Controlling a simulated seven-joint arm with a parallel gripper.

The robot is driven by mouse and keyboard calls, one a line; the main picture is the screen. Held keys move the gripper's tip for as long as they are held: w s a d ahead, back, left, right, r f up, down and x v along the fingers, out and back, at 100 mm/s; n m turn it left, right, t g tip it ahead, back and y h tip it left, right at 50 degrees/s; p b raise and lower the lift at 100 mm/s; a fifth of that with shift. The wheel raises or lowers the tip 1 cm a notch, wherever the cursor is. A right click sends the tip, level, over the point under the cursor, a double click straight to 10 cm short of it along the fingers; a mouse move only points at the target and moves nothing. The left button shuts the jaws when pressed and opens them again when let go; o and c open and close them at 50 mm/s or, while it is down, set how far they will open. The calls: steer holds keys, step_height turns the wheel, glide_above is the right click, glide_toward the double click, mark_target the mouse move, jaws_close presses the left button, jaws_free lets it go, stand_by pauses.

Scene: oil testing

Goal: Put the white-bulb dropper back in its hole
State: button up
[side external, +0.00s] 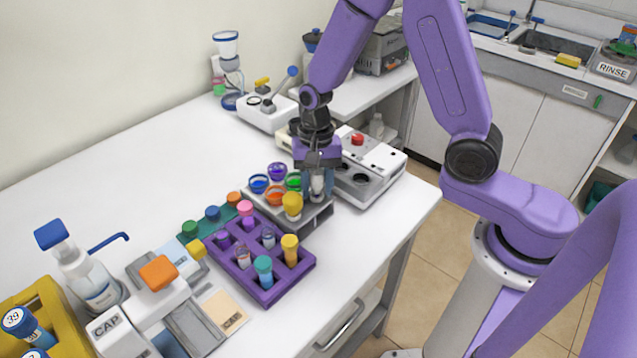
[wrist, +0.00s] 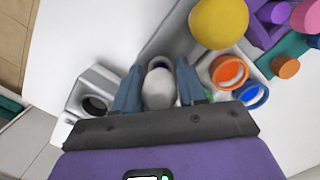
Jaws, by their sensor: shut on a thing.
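My gripper (side external: 317,193) points down at the right part of the grey metal rack (side external: 312,216). It is shut on the white-bulb dropper (side external: 317,183). In the wrist view the white bulb (wrist: 160,88) sits between the two blue-grey fingers of my gripper (wrist: 158,76). The dropper's lower part and its hole are hidden, so I cannot tell whether its tip is in the rack. A yellow-bulb dropper (side external: 292,204) stands in the rack to the left, and its bulb also shows in the wrist view (wrist: 219,22).
A purple tube rack (side external: 268,289) lies in front to the left. A white machine with a red button (side external: 357,139) stands close behind to the right.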

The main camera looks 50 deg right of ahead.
steer(key=shift+s+f, duration=0.35)
steer(key=shift+f, duration=0.55)
steer(key=o, duration=0.6)
steer(key=shift+o, duration=0.2)
steer(key=shift+w+r, duration=0.15)
steer(key=shift+r, duration=0.45)
steer(key=shift+o, duration=0.6)
step_height(320, 180, up, 18)
steer(key=w+d, duration=0.1)
steer(key=w, duration=0.1)
steer(key=shift+d+f, duration=0.15)
steer(key=shift+d, duration=0.2)
steer(key=s+d+f+n, duration=0.1)
steer(key=s+f+n, duration=0.1)
steer(key=s+n, duration=0.8)
steer(key=s+d+f+n+t, duration=0.1)
steer(key=s+f+n, duration=0.1)
steer(key=s+n, duration=0.8)
steer(key=s, duration=0.4)
steer(key=shift+f+n+h, duration=0.15)
steer(key=shift+n+h, duration=0.15)
steer(key=shift+n, duration=0.1)
